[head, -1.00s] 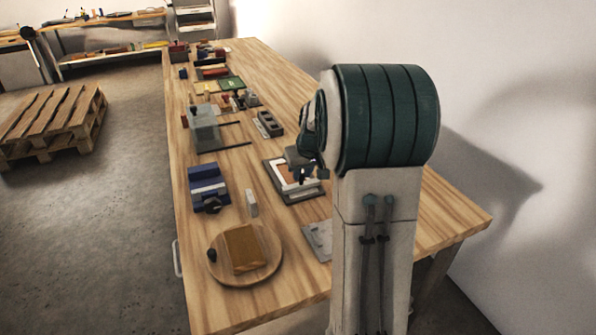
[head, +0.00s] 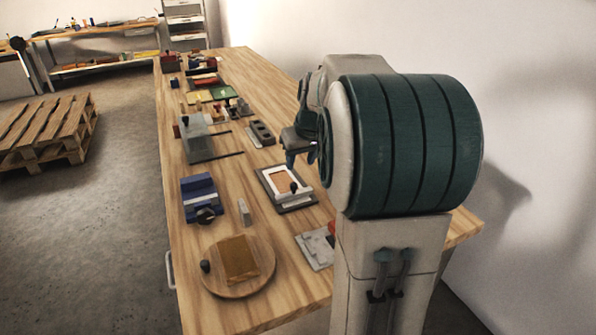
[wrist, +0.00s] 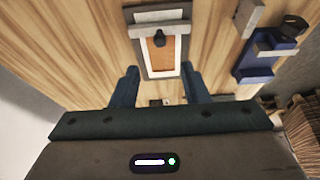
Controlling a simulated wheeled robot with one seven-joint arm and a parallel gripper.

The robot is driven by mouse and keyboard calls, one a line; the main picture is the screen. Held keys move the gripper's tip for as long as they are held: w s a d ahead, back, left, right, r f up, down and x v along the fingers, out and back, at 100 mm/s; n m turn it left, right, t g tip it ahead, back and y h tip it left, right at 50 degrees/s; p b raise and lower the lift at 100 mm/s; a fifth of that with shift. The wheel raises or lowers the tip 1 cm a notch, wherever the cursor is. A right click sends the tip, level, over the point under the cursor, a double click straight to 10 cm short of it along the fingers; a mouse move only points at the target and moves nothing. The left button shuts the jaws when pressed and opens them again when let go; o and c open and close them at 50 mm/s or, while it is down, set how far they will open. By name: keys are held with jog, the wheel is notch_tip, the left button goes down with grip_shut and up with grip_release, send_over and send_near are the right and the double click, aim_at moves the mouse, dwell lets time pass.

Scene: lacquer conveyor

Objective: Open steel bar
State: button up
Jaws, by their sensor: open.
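A framed fixture with a white border, an orange panel and a black knob (head: 294,187) lies on the wooden table; in the wrist view its orange panel (wrist: 161,55) shows between my fingers, farther up the picture. A grey bar (wrist: 150,31) crosses the fixture there; I cannot tell for sure that it is the steel bar. My gripper (head: 290,164) is above the table by the fixture's far edge in the head view. In the wrist view my gripper (wrist: 161,80) is open and empty, its fingers wide apart. My arm hides part of the table.
A round board (head: 262,283), a blue device (head: 199,193) and a small upright block (head: 244,212) stand to the left of the fixture. A grey box (head: 196,140) with rods and a dark tray (head: 261,133) lie farther back. Bare wood separates them.

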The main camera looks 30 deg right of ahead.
jog(key=v, duration=0.3)
jog(key=shift+s+r, duration=0.15)
jog(key=shift+r, duration=0.2)
